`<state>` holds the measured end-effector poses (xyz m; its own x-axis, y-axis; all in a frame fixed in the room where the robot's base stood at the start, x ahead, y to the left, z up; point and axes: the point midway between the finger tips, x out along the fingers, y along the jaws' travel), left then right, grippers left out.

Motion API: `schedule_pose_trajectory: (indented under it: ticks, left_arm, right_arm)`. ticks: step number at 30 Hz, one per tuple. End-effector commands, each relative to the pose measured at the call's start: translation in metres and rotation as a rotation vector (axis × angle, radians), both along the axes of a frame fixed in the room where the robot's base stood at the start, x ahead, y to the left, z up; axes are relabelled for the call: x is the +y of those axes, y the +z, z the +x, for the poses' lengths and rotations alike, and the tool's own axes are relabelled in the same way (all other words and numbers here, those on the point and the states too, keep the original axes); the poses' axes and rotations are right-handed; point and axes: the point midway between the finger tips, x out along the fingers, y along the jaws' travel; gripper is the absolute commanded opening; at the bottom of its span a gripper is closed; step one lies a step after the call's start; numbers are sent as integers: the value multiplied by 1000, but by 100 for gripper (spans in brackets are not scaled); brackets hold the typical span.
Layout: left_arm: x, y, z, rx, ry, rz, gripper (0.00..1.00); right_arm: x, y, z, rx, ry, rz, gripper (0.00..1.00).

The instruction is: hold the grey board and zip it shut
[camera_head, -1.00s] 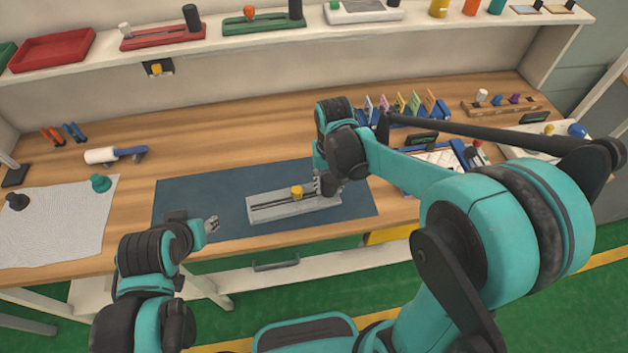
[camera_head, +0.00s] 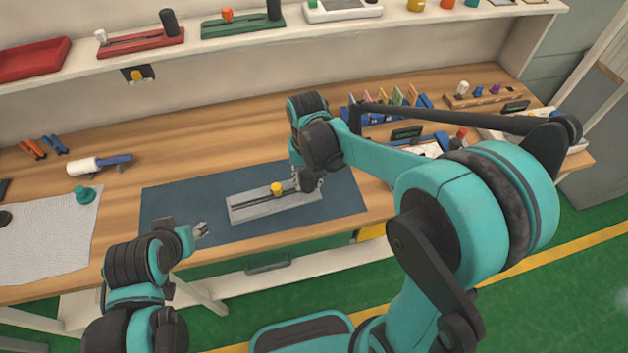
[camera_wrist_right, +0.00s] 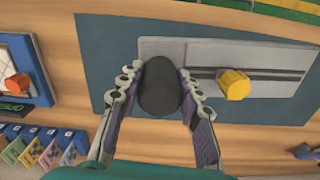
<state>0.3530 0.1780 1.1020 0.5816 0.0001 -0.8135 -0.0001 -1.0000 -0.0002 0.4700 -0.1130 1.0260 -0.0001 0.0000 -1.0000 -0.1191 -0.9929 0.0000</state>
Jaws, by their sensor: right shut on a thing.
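The grey board (camera_head: 245,207) lies on a dark blue mat (camera_head: 180,217), with a dark slot along its length. A yellow knob (camera_head: 277,189) stands on the slot, right of the board's middle in the head view; it also shows in the right wrist view (camera_wrist_right: 233,84). My right gripper (camera_head: 308,183) is at the board's right end. In the right wrist view its fingers (camera_wrist_right: 160,105) are shut around a black upright post (camera_wrist_right: 160,88) on the board. My left gripper (camera_head: 203,230) is over the mat's front-left part, apart from the board; its finger opening is too small to judge.
A white roller with a blue handle (camera_head: 100,163) and a pale cloth (camera_head: 50,240) with a teal knob (camera_head: 84,195) lie to the left. A blue rack of coloured cards (camera_head: 390,105) stands behind my right arm. The table between roller and rack is clear.

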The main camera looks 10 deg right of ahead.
Motion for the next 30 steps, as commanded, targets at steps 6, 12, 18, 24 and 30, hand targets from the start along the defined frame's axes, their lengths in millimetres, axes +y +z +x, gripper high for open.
schedule_pose_trajectory:
  ticks: [6, 12, 18, 24, 30]
  left_arm:
    - [0, -1, 0, 0, 0, 0, 40]
    - [0, -2, 0, 0, 0, 0, 40]
    - [0, -3, 0, 0, 0, 0, 40]
    - [0, -4, 0, 0, 0, 0, 40]
    - [0, -4, 0, 0, 0, 0, 40]
  right_arm:
    - [12, 0, 9, 0, 1, 0, 0]
    - [22, 0, 16, 0, 1, 0, 0]
    - [32, 0, 23, 0, 1, 0, 0]
    - [42, 0, 30, 0, 1, 0, 0]
    - [52, 0, 37, 0, 1, 0, 0]
